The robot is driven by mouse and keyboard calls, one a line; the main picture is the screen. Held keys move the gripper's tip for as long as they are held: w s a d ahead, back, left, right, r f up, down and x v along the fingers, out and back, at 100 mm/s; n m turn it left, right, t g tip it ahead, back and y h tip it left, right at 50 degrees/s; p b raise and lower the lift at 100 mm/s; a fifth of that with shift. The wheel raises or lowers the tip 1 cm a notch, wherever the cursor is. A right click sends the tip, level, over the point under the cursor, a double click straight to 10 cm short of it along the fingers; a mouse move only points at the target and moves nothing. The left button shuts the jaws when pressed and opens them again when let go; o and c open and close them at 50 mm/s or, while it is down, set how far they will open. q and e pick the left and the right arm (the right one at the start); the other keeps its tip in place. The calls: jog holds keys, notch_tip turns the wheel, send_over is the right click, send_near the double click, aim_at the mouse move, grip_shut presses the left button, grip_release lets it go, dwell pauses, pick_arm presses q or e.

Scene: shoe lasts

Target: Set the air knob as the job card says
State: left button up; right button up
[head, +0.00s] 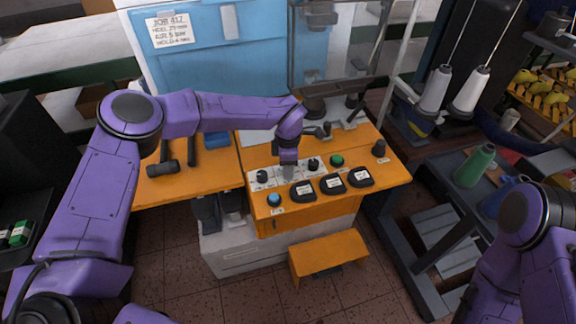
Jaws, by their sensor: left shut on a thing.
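The job card (169,31) hangs on the blue machine front at upper left; its small print seems to read job 417, heel 25 mm, air 5 bar, hold 4 s. A pale control panel (275,182) on the orange bench carries a row of black knobs. The left knob (262,176) and right knob (313,163) show. My left gripper (289,170) points down between them, shut on the middle knob, which it mostly hides. I cannot read the knob scales or pointer. My right arm shows at lower right, its gripper out of view.
In front of the panel are a blue button (274,199) and several black pads with white labels (333,184). A green button (337,160) is at the right. A dark hammer-like tool (162,167) lies on the left bench. Thread cones (470,90) stand at right.

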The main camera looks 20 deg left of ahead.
pick_arm(q)
jog(key=shift+w+r, duration=0.1)
dwell(0.3)
jog(key=o, duration=1)
jog(key=shift+o, duration=0.2)
notch_tip(320, 180, up, 10)
jog(key=b, duration=0.2)
jog(key=shift+r, duration=0.2)
